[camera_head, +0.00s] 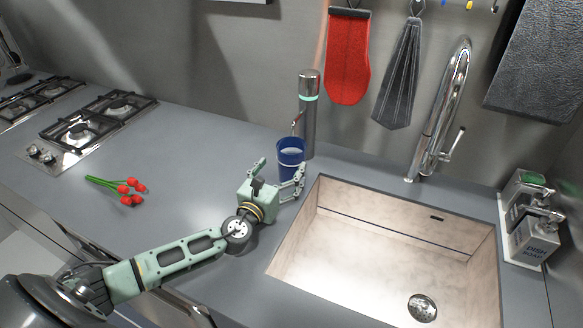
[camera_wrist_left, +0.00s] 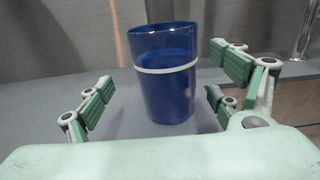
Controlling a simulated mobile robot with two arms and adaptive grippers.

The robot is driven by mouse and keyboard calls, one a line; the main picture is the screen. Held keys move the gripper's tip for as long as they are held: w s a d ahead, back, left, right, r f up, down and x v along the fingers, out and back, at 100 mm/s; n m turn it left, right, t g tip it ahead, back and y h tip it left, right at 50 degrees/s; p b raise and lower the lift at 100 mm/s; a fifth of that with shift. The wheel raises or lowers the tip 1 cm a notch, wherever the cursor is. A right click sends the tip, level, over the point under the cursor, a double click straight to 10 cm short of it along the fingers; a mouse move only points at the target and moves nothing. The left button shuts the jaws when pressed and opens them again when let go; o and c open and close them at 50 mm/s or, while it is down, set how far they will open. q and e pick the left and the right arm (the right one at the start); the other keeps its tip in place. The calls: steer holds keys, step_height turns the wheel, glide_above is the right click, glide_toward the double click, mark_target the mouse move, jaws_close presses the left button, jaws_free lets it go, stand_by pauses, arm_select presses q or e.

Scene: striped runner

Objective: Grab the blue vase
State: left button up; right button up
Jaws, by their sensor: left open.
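The blue vase (camera_head: 290,157) stands upright on the grey counter, behind the left edge of the sink and in front of a metal cylinder. It is dark blue with a white band, and it also shows in the left wrist view (camera_wrist_left: 166,95). My left gripper (camera_head: 280,170) is open in front of the vase, with its fingers spread to either side. In the left wrist view the fingers (camera_wrist_left: 160,85) show left and right of the vase, with visible gaps. My right gripper is not in view.
The metal cylinder (camera_head: 309,105) stands close behind the vase. The sink (camera_head: 300,255) and faucet (camera_head: 440,110) are to the right, with soap dispensers (camera_head: 533,235) beyond. Red tulips (camera_head: 125,190) lie on the counter left. A gas stove (camera_head: 78,130) is farther left. Counter between is clear.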

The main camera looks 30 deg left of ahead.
mark_target(296, 150)
arm_select(q)
steer(key=w, duration=0.2)
steer(key=w+p, duration=0.1)
steer(key=w, duration=0.2)
steer(key=shift+w+d, duration=0.2)
steer(key=shift+w, duration=0.05)
steer(key=c, duration=2)
steer(key=shift+r, duration=0.15)
steer(key=shift+c, duration=0.7)
steer(key=shift+r, duration=0.1)
